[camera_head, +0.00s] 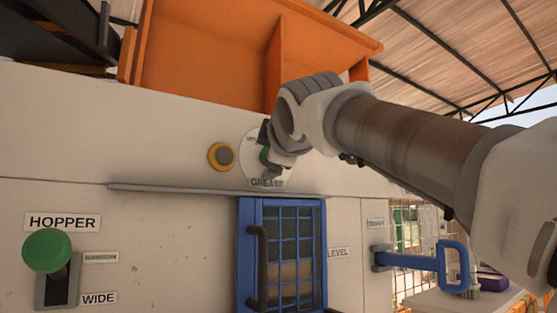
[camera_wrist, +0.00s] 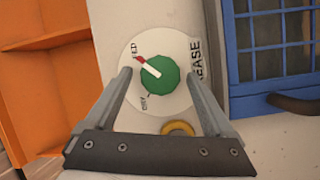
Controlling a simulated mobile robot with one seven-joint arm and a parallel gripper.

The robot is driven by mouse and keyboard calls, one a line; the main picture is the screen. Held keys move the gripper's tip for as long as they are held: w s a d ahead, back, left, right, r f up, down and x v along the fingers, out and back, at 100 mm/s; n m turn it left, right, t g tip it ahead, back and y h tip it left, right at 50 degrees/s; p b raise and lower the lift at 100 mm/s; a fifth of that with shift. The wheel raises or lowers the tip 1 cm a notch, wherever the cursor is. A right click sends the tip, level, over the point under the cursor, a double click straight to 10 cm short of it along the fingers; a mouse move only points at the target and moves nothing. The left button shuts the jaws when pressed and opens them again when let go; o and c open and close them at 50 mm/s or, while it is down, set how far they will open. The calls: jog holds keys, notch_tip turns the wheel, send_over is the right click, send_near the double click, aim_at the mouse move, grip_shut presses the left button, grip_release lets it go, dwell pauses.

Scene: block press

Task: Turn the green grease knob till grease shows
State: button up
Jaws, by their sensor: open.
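The green grease knob (camera_wrist: 160,75) sits on a round white dial plate (camera_wrist: 135,103) on the machine's front panel. A white pointer mark on the knob lies beside a small red mark near one of the plate's labels. My gripper (camera_wrist: 166,75) is open, with one finger on each side of the knob; I cannot tell whether they touch it. In the head view my gripper (camera_head: 268,150) is at the dial above the word GREASE, and the knob (camera_head: 265,155) is mostly hidden behind it. No grease can be made out.
A yellow-ringed button (camera_head: 221,156) is left of the dial. A ledge (camera_head: 200,190) runs below, above a blue barred door (camera_head: 245,250). A blue handle (camera_head: 425,262) juts out at right, a green hopper lever knob (camera_head: 46,250) at left. The orange hopper (camera_head: 210,50) is above.

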jog(key=shift+s, duration=0.1)
jog(key=b+v, duration=0.5)
jog(key=v, duration=1.2)
jog(key=shift+s+f, duration=0.1)
jog(key=w+d+f+m+g+h+b, duration=0.1)
jog(key=d+f+m+g+h, duration=0.2)
jog(key=f, duration=1.2)
jog(key=w+d+f+m+g+b, duration=0.1)
jog(key=w+d+f+m+g, duration=0.3)
jog(key=f, duration=1.1)
jog(key=s+d+f+m+g, duration=0.1)
jog(key=s+f+m, duration=0.2)
jog(key=f, duration=0.6)
jog(key=s+d+f+m+g, duration=0.2)
jog(key=s+f+m, duration=0.2)
jog(key=f, duration=0.5)
jog(key=s+d+f+m+g, duration=0.1)
jog(key=s+f+m+g, duration=0.1)
jog(key=s+f, duration=0.3)
notch_tip(320, 180, down, 4)
jog(key=shift+s+d+f+m+h, duration=0.1)
jog(key=shift+s+d+m+h, duration=0.25)
jog(key=shift+m, duration=0.35)
